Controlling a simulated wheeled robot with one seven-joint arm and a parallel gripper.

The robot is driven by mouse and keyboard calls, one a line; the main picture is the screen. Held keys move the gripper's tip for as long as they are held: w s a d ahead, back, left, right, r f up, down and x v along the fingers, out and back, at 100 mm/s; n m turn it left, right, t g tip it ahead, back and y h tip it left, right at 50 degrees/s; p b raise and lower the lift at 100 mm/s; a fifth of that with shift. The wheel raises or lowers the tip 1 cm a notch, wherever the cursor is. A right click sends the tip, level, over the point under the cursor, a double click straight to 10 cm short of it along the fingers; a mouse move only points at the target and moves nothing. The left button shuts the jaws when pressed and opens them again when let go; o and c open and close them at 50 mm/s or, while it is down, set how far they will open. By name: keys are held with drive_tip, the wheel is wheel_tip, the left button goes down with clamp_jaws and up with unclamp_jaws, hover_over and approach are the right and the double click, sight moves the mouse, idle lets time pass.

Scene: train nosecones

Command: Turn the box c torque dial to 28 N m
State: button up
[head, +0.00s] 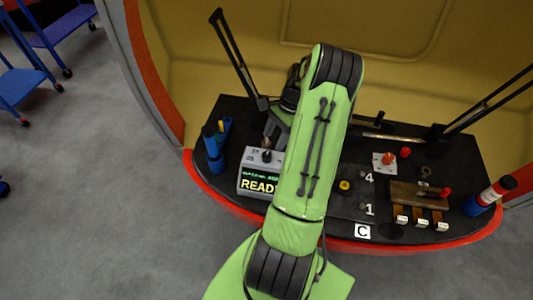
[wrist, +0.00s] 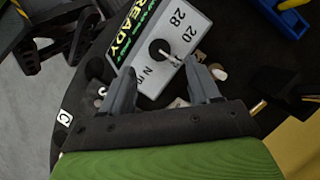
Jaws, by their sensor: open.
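The torque box (head: 258,183) is a grey box with a lit READY display, on the black console left of my arm. Its dial (head: 266,156) is a black knob on the top face. In the wrist view the dial (wrist: 160,49) shows beside the printed marks 28, 20 and N m. A pale pointer or highlight runs from the knob toward the 20 side; its exact setting is unclear. My gripper (wrist: 160,68) is open, its two grey fingers spread to either side of the dial in this view. Contact cannot be told. In the head view my arm partly hides the gripper.
A white C label (head: 363,231) is on the console's front edge. Blue cylinders (head: 212,145) stand left of the box. A wooden block (head: 420,195) with levers and a red knob (head: 389,158) are at right. Black bars rise behind the console.

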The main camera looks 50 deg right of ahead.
sight(267, 155)
drive_tip(key=b+x, duration=0.1)
drive_tip(key=x, duration=0.5)
drive_tip(key=shift+a+f, duration=0.15)
drive_tip(key=shift+f, duration=0.2)
drive_tip(key=c, duration=1)
drive_tip(key=shift+c, duration=0.2)
drive_tip(key=shift+w+r+n, duration=0.1)
drive_tip(key=shift+n, duration=0.3)
drive_tip(key=n+g+p, duration=0.1)
drive_tip(key=n, duration=0.1)
drive_tip(key=shift+w+n, duration=0.1)
drive_tip(key=shift+n, duration=0.2)
drive_tip(key=n+g, duration=0.2)
drive_tip(key=n, duration=0.3)
drive_tip(key=shift+w, duration=0.15)
drive_tip(key=n+g, duration=0.1)
drive_tip(key=n, duration=0.1)
drive_tip(key=n+h, duration=0.1)
drive_tip(key=n, duration=0.2)
drive_tip(key=shift+w+g, duration=0.1)
drive_tip(key=shift+g, duration=0.3)
drive_tip(key=shift+a+n+g+h, duration=0.15)
drive_tip(key=shift+n+h, duration=0.25)
drive_tip(key=shift+n, duration=0.75)
drive_tip(key=shift+n+g+h, duration=0.25)
drive_tip(key=shift+n+h, duration=0.15)
drive_tip(key=shift+n, duration=0.75)
drive_tip(key=shift+p, duration=0.3)
